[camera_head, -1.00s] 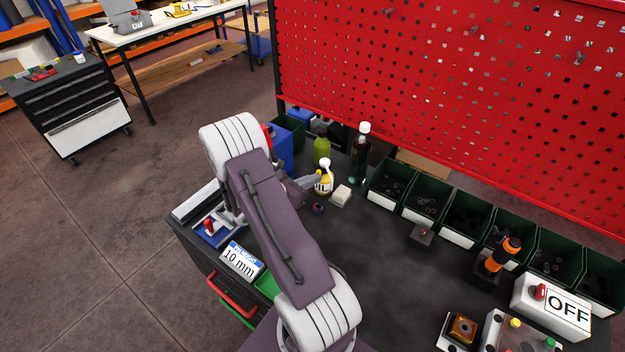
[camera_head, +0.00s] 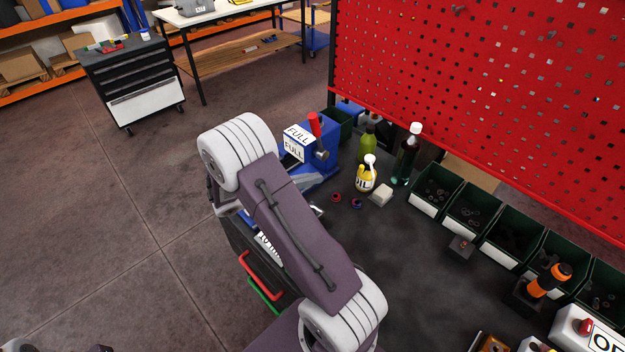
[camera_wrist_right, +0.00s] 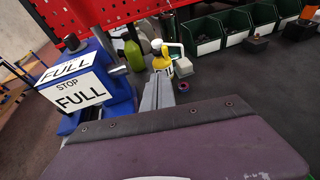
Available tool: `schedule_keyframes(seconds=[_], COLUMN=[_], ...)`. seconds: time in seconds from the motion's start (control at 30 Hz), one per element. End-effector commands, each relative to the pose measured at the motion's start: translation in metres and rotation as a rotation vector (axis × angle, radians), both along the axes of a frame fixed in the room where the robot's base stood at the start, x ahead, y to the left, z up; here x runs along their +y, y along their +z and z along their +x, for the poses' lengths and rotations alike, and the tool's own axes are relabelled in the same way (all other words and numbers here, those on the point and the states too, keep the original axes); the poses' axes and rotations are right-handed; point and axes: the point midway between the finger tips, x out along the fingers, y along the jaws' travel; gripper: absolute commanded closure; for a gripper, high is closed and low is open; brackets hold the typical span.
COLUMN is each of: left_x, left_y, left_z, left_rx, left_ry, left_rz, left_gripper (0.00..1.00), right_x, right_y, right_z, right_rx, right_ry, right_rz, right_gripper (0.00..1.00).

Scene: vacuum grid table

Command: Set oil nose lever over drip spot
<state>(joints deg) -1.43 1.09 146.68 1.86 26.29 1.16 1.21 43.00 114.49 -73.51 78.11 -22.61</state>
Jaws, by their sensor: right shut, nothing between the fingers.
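A blue unit (camera_head: 325,137) with white FULL labels stands at the back left of the dark table. It bears a lever with a red handle (camera_head: 313,124), and a metal knob sits below it. A yellow OIL bottle (camera_head: 366,177) with a white top stands right of the unit. My right gripper (camera_wrist_right: 158,92) is shut and empty, beside the unit and short of the bottle. No drip spot is clearly identifiable. My left gripper is not in view.
A small white block (camera_head: 381,195), a red ring (camera_head: 336,197) and a dark blue-red ring (camera_head: 357,203) lie near the bottle. A green bottle (camera_head: 367,142) and a dark bottle (camera_head: 405,158) stand behind. Green bins (camera_head: 437,188) line the red pegboard (camera_head: 480,90). The table's middle is clear.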

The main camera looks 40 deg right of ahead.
Motion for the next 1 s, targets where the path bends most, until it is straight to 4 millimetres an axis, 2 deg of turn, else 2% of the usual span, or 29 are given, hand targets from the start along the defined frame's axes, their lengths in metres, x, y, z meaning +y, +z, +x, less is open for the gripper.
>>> schedule_keyframes(seconds=[0.07, 0.13, 0.2, 0.3, 0.37, 0.5, 0.63, 0.83, 1.0], left_x=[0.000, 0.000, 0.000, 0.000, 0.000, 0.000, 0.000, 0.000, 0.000], left_y=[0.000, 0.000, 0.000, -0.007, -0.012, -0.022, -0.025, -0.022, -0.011], left_z=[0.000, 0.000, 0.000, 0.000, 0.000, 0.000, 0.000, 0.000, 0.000], left_rx=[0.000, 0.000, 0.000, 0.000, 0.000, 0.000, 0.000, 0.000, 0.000], left_ry=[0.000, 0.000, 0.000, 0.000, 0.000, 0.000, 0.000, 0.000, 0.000], left_rz=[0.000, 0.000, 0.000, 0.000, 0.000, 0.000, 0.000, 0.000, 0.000], left_gripper=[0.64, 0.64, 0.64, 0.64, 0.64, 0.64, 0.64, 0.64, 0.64], right_x=[0.001, -0.001, -0.003, -0.004, -0.003, -0.002, -0.005, -0.010, -0.034], right_y=[0.001, 0.011, 0.035, 0.039, 0.032, -0.007, -0.037, -0.037, -0.034], right_z=[0.000, -0.003, 0.008, 0.025, 0.033, 0.042, 0.039, 0.035, 0.021], right_rx=[0.004, 0.037, 0.023, 0.030, 0.042, 0.063, 0.102, 0.110, 0.112], right_ry=[0.000, -0.013, -0.057, -0.149, -0.206, -0.299, -0.303, -0.305, -0.305], right_rz=[0.000, -0.034, -0.102, -0.189, -0.231, -0.282, -0.284, -0.283, -0.283], right_gripper=[1.00, 1.00, 1.00, 1.00, 1.00, 1.00, 1.00, 1.00, 1.00])
